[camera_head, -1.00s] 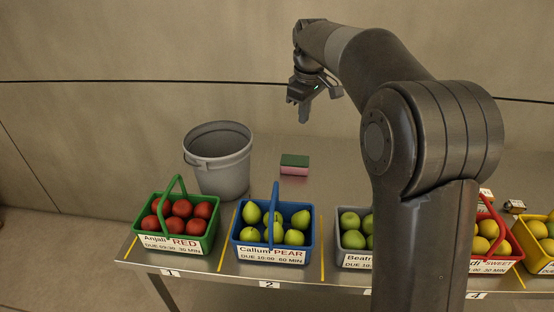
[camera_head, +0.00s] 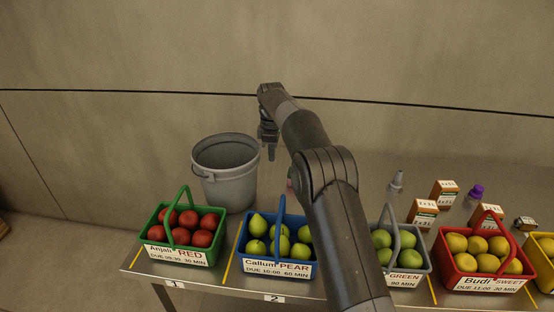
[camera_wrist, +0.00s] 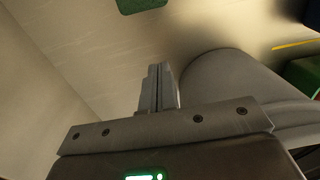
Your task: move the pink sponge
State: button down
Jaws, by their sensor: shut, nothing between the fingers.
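The pink sponge (camera_head: 290,183) is almost wholly hidden behind my arm in the head view. Only a small pink bit shows, on the table to the right of the grey bucket. In the wrist view a green patch at the top edge looks like the sponge's green top (camera_wrist: 140,5), cut off by the frame. My gripper (camera_head: 271,153) points down near the bucket's right rim, apart from the sponge. Its fingers (camera_wrist: 159,74) are together and empty in the wrist view.
The grey bucket (camera_head: 228,190) stands close beside my gripper. Baskets of fruit line the table's front edge: green (camera_head: 186,248), blue (camera_head: 285,268), grey (camera_head: 415,275), red (camera_head: 485,287). Small boxes (camera_head: 424,212), a grey bottle (camera_head: 396,183) and a purple-capped item (camera_head: 475,193) stand at right.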

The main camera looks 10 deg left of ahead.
aim_at(273, 181)
notch_tip(273, 181, down, 9)
jog(key=shift+d+r, duration=0.15)
jog(key=d, duration=0.2)
jog(key=shift+d+r, duration=0.25)
jog(key=shift+d, duration=0.6)
jog(key=d, duration=2)
jog(key=shift+d, duration=0.2)
jog(key=shift+a, duration=0.15)
